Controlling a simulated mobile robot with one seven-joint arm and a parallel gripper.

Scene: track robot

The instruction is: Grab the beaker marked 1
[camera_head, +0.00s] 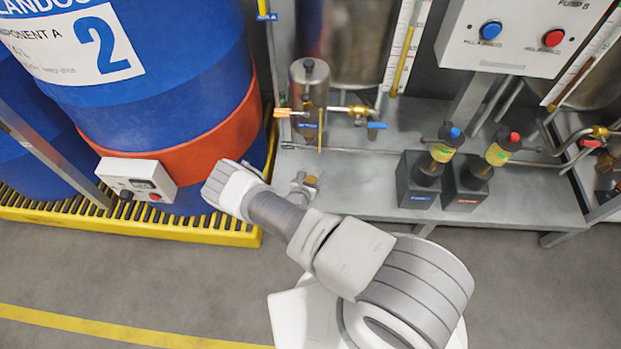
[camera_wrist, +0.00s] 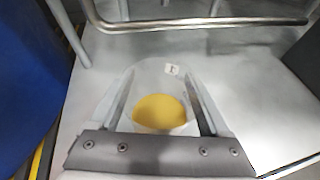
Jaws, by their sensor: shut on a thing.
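A clear beaker (camera_wrist: 160,112) with yellow liquid in it stands between the fingers in the wrist view. A small white tag (camera_wrist: 171,69) near its far rim carries a dark mark, too small to read surely. My gripper (camera_wrist: 160,88) has one finger on each side of the beaker and is shut on it. Below the beaker is a grey metal surface (camera_wrist: 235,75); whether the beaker touches it I cannot tell.
A blue drum (camera_head: 150,60) with an orange band stands left on a yellow-edged grating. A white control box (camera_head: 137,182) is close to my arm. Dark pump blocks (camera_head: 417,180) and valves stand on the grey bench (camera_head: 360,200). A metal rail (camera_wrist: 200,22) crosses beyond the beaker.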

